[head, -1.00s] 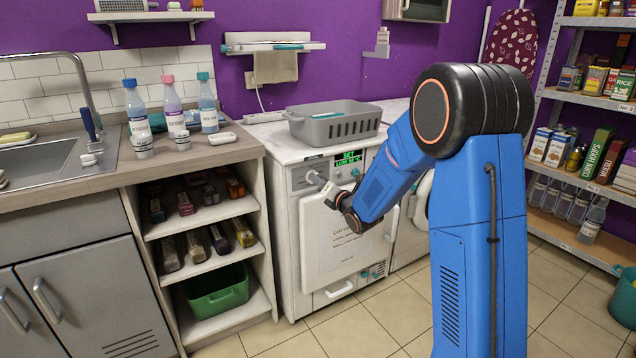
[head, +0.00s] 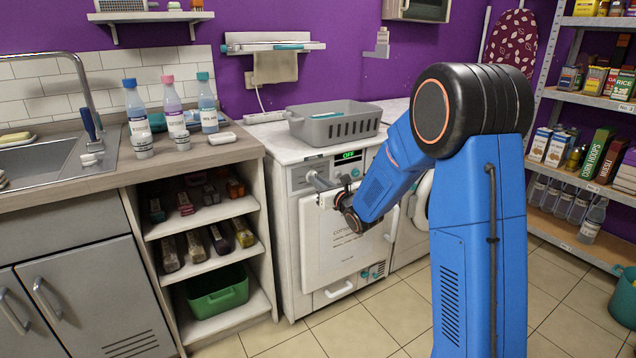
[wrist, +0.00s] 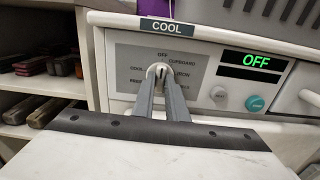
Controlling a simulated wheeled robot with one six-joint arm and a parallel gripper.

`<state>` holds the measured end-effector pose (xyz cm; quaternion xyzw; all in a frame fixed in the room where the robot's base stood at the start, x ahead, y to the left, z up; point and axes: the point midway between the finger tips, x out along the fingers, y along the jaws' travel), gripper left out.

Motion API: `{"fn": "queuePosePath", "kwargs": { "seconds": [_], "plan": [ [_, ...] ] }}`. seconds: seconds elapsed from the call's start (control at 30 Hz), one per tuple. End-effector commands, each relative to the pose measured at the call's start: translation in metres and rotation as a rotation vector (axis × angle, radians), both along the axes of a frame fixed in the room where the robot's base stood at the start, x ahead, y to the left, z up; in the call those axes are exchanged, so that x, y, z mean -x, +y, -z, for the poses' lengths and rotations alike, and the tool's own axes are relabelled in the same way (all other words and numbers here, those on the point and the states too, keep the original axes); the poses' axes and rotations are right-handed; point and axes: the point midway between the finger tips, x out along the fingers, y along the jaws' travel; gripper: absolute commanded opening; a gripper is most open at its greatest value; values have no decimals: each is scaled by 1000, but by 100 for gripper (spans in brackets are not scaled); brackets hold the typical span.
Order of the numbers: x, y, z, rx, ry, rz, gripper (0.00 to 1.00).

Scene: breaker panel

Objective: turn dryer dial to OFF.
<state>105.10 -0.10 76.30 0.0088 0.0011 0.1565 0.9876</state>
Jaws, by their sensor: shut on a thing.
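The dryer (head: 308,262) is a white machine under the counter, with a grey control panel. In the wrist view, its dial (wrist: 159,69) is a pale knob on a grey plate with printed words around it, OFF at the top. The knob's dark mark points up, about toward OFF. The dryer's display (wrist: 257,60) reads OFF in green; it also shows in the head view (head: 348,156). My gripper (wrist: 160,80) is shut on the dial, one finger on each side.
A small grey knob (wrist: 218,94) and a teal button (wrist: 255,103) sit right of the dial. A COOL label (wrist: 167,27) is above the panel. A grey basket (head: 335,126) stands on the dryer top. An open shelf (head: 205,225) is on the left.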

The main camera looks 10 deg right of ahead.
Motion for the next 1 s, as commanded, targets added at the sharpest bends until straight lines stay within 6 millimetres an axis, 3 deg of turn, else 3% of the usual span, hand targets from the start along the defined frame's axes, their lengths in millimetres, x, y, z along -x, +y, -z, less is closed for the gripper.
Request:
{"fn": "queuePosePath", "kwargs": {
  "seconds": [0.57,0.6,0.67,1.0],
  "plan": [
    [1,0,3,34,-4,0,0],
    [1,0,3,34,-4,0,17],
    [1,0,3,33,-4,0,31],
    [2,-1,1,32,-8,0,31]
  ]
}}
